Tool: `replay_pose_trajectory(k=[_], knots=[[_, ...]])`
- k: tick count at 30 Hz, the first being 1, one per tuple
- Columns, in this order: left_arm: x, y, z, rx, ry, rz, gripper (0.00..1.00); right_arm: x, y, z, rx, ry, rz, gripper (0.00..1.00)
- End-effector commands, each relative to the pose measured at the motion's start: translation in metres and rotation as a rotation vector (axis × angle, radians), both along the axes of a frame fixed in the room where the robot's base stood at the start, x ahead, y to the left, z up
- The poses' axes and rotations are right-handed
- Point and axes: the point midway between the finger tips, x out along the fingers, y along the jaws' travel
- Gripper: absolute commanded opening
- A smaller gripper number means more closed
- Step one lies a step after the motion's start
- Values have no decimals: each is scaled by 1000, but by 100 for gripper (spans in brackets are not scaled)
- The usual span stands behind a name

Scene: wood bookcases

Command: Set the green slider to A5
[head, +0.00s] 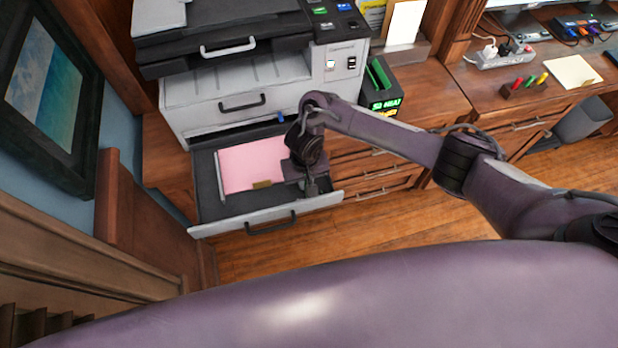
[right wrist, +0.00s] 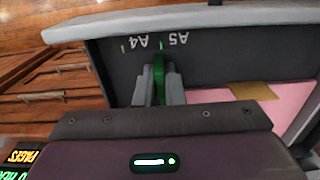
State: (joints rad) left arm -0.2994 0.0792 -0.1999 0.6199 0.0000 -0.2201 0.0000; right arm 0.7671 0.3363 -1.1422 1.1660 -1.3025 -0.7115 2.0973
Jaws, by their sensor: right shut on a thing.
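The green slider (right wrist: 159,75) stands in the open paper drawer (head: 205,188) of the printer. Its upper part shows between the fingers of my right gripper (right wrist: 159,88), which is shut on it. In the right wrist view the labels A4 and A5 (right wrist: 178,39) appear upside down on the drawer's dark front wall. The slider lines up roughly with the small green mark between the two labels, nearer A5. In the head view my right gripper (head: 308,185) reaches into the drawer's right end and hides the slider. My left gripper is not in view.
Pink paper (head: 250,165) lies in the drawer, with a tan tab at its front edge. The printer (head: 235,90) stands above the drawer. A wood cabinet with handled drawers (head: 375,175) is to the right. Wood floor (head: 400,220) in front is clear.

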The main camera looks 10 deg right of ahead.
Motion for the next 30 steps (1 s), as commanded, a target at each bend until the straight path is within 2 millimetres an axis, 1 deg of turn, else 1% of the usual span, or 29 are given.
replay_pose_trajectory(k=[1,2,3,11,14,17,21,23,24,27,30], knots=[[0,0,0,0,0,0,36,0,-1,0,-1,0,0,0],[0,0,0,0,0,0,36,0,-1,0,-1,0,0,13],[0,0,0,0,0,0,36,0,-1,0,-1,0,0,18],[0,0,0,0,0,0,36,0,-1,0,-1,0,0,18],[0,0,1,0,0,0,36,0,0,7,0,-1,0,18],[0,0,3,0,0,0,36,1,0,21,0,-2,1,18],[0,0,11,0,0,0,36,1,0,48,0,-4,2,18],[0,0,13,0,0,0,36,1,0,58,0,-3,2,18],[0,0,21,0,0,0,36,1,0,67,-1,-3,2,18],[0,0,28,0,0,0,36,1,-1,75,-2,-2,2,18],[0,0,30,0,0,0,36,0,-1,78,-2,0,0,18]])
